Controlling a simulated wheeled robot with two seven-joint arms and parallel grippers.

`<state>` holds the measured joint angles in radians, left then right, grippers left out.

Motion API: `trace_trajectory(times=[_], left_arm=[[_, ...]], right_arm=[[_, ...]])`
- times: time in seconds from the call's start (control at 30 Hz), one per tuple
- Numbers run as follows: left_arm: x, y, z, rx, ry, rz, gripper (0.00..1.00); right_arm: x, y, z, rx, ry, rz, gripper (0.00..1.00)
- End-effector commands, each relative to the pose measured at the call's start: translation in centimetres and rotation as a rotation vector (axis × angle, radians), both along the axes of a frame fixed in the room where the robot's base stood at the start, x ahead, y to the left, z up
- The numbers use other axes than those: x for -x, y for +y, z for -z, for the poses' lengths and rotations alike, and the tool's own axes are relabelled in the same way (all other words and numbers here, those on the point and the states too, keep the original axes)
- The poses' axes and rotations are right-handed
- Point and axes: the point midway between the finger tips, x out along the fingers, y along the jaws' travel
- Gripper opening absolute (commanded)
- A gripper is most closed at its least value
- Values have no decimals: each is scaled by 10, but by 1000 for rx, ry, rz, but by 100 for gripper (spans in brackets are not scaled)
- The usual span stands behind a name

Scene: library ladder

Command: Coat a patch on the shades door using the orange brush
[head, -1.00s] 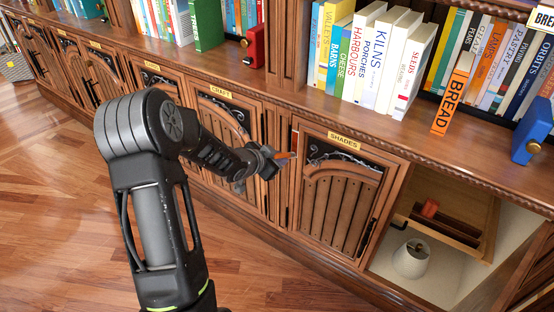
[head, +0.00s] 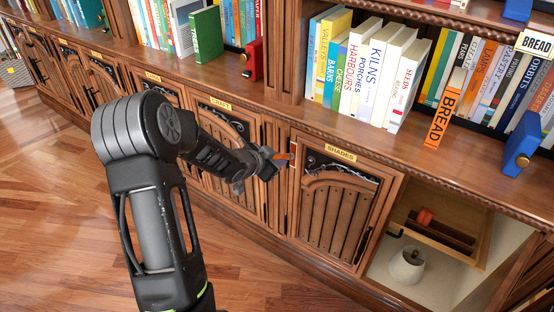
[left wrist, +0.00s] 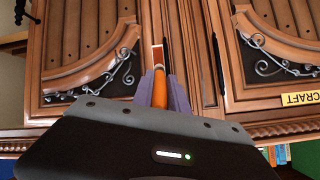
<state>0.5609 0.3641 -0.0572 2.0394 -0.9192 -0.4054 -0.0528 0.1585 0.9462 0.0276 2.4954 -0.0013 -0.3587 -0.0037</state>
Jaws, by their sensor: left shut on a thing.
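The shades door (head: 334,214) is a closed wooden cabinet door with vertical slats, dark scrollwork and a yellow "SHADES" label (head: 341,153). My left gripper (head: 272,164) is at the door's upper left edge. It is shut on the orange brush (head: 283,156), whose handle (left wrist: 159,92) sits between the fingers in the left wrist view. The brush tip points away from me, towards the frame between two doors. I cannot tell whether the bristles touch wood. I see no clear coated patch. My right gripper is not in view.
The craft door (head: 226,157) is on the left. Books, including "BREAD" (head: 441,120), and a blue bookend (head: 525,143) stand on the ledge above.

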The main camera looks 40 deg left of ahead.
Motion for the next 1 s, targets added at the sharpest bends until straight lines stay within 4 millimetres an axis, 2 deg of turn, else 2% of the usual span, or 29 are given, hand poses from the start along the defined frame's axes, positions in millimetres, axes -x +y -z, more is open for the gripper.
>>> trace_trajectory(times=[0.23, 0.63, 1.0], left_arm=[[0, 0, -5, 0, -1, 0, 0], [-1, 0, -41, -1, 0, 1, 0], [-1, 0, -42, -1, 0, 1, 0]], right_arm=[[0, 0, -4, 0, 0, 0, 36], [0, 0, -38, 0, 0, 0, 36], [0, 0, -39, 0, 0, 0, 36]])
